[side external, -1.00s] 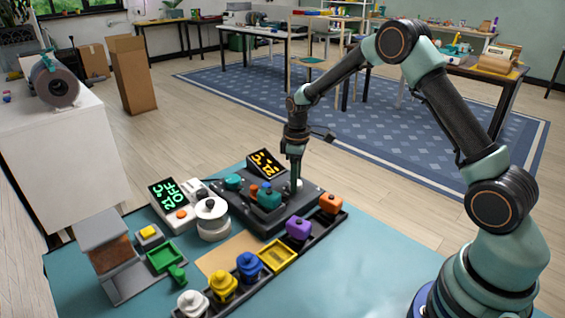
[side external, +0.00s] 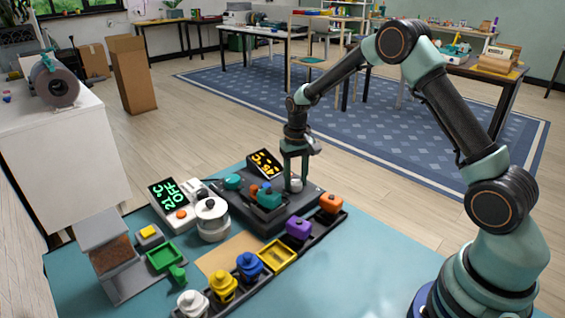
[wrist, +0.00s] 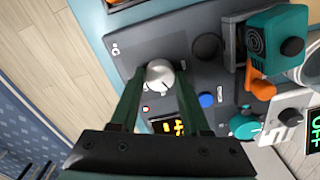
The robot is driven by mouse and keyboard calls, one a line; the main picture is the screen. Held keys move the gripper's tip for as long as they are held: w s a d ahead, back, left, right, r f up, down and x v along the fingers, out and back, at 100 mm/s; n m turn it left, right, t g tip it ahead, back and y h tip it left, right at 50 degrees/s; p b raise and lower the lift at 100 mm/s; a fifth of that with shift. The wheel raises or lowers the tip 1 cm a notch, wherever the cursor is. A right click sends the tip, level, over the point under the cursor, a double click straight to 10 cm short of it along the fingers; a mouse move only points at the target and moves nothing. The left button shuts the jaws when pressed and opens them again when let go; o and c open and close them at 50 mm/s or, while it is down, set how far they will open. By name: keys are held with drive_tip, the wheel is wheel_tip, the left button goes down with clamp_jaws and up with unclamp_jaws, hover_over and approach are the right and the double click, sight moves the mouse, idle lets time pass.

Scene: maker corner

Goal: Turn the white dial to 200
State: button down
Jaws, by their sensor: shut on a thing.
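The white dial (wrist: 159,75) sits on the dark machine panel (wrist: 133,45). In the side view the white dial (side external: 296,186) shows low between my fingers, on the right part of the dark machine (side external: 268,222). My gripper (wrist: 160,80) points down and is shut on the dial, one finger on each side; it also shows in the side view (side external: 295,182). The machine's display (side external: 265,163) shows orange digits, slanted and hard to read. In the wrist view the display (wrist: 174,127) is partly hidden by a finger.
A teal block (wrist: 277,42) with an orange part stands beside the dial on the machine. A second unit with a green display (side external: 167,197) reads 21 °C OFF. A white round jar (side external: 212,222) and a row of coloured pots are nearby. The mat's right front is clear.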

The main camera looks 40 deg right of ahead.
sight(295, 182)
drive_tip(key=m, duration=0.6)
drive_tip(key=shift+r, duration=0.1)
drive_tip(key=shift+m, duration=0.3)
idle(0.3)
drive_tip(key=shift+c, duration=1.8)
unclamp_jaws()
wheel_tip(295, 182, up, 12)
